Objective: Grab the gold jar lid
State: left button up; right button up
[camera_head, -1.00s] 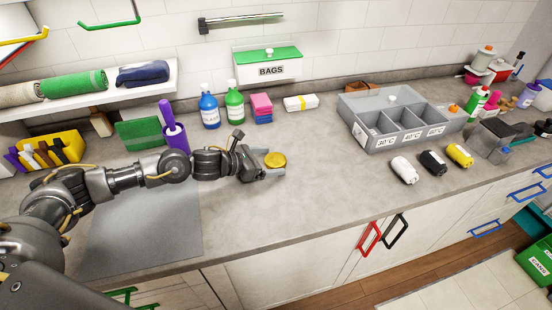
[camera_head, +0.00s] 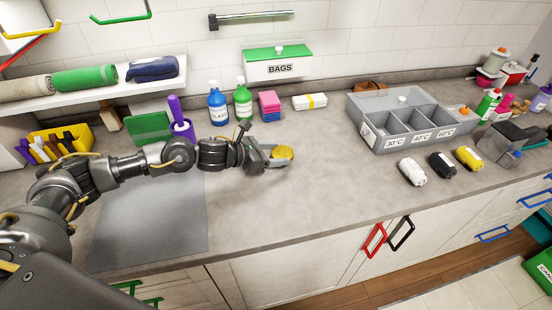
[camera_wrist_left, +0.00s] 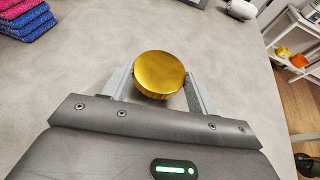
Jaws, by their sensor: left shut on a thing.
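The gold jar lid (camera_head: 283,152) is a round, shiny disc in the middle of the head view, at the end of my left arm. It also shows in the left wrist view (camera_wrist_left: 160,73), between the two grey fingers. My left gripper (camera_head: 276,155) is shut on the lid, with a finger on each side of it. I cannot tell from these views whether the lid is clear of the counter. My right gripper is not in view.
The grey counter (camera_head: 290,205) is clear in front and to the right of the gripper. A grey divided bin (camera_head: 405,125) and rolled cloths (camera_head: 441,165) lie to the right.

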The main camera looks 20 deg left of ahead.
pick_arm(q)
jog(key=s+d+r+b, duration=0.1)
jog(key=d+r+b, duration=0.2)
jog(key=d+r, duration=0.8)
jog(key=d, duration=0.3)
jog(key=shift+s, duration=0.4)
